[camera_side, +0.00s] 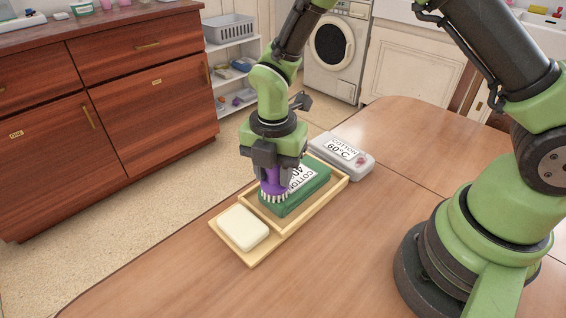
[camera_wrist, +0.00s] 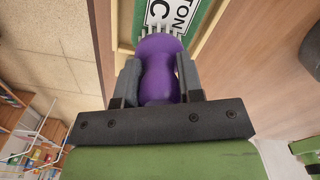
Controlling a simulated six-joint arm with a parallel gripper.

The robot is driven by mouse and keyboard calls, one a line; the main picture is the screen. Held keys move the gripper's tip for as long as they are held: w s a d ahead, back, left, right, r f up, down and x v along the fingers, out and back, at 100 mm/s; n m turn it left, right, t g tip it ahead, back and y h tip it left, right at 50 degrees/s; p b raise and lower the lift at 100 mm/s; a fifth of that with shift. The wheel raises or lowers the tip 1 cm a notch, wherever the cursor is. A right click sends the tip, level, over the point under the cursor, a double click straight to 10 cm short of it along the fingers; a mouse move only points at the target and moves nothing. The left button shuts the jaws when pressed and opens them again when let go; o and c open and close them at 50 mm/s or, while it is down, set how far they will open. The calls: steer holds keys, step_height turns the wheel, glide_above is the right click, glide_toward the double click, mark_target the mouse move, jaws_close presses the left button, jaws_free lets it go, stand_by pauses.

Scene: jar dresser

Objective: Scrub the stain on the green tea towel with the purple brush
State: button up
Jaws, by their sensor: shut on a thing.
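My gripper (camera_side: 272,163) is shut on the purple brush (camera_side: 268,184) and holds it bristles down over the near-left end of the green tea towel (camera_side: 306,196). The towel lies folded in a wooden tray (camera_side: 346,181) and bears a white label reading COTTON 40. In the wrist view the brush (camera_wrist: 158,76) sits between both fingers, with white bristles at its far end over the towel's edge. I cannot tell whether the bristles touch the cloth. No stain is visible; the gripper and brush hide part of the towel.
A cream soap-like block (camera_side: 243,228) sits in the tray's front-left section. A grey folded thing labelled COTTON 60°C (camera_side: 341,156) lies just behind the tray. The wooden table (camera_side: 330,262) is clear in front and at right. A brown dresser (camera_side: 110,100) stands at left.

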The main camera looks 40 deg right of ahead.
steer(key=shift+a, duration=0.5)
steer(key=shift+d, duration=2.2)
steer(key=shift+a, duration=2.4)
steer(key=shift+d+r, duration=0.1)
steer(key=shift+r, duration=3.95)
